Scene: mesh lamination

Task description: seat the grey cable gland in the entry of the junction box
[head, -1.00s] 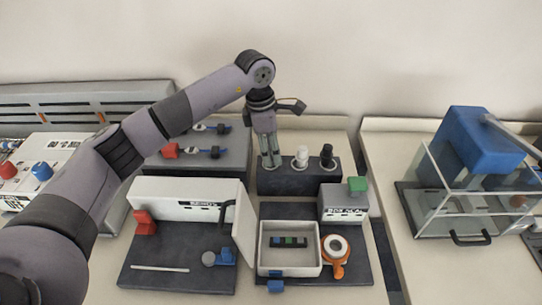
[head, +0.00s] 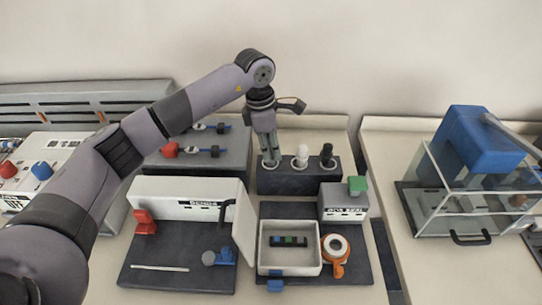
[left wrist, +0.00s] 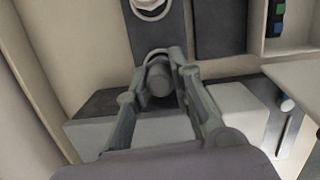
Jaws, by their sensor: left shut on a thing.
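My left gripper (head: 269,157) reaches down to the left end of a dark rack (head: 290,180) in the head view. It is shut on the grey cable gland, a grey cylinder (left wrist: 158,80) between the fingers in the left wrist view. I cannot tell whether the gland is clear of its seat. A white gland (head: 302,155) and a black gland (head: 327,154) stand to its right in the rack. The junction box (head: 262,260) is the open, light grey box nearer to me, with a coloured terminal strip (head: 290,241) inside. Its entry is not clear. My right gripper is not in view.
An orange ring-shaped tool (head: 338,270) stands right of the box. A grey block with a green top (head: 357,184) is behind it. A white panel (head: 180,211) with an angled wing (head: 244,228) stands left. A clear-walled enclosure (head: 470,215) is at far right.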

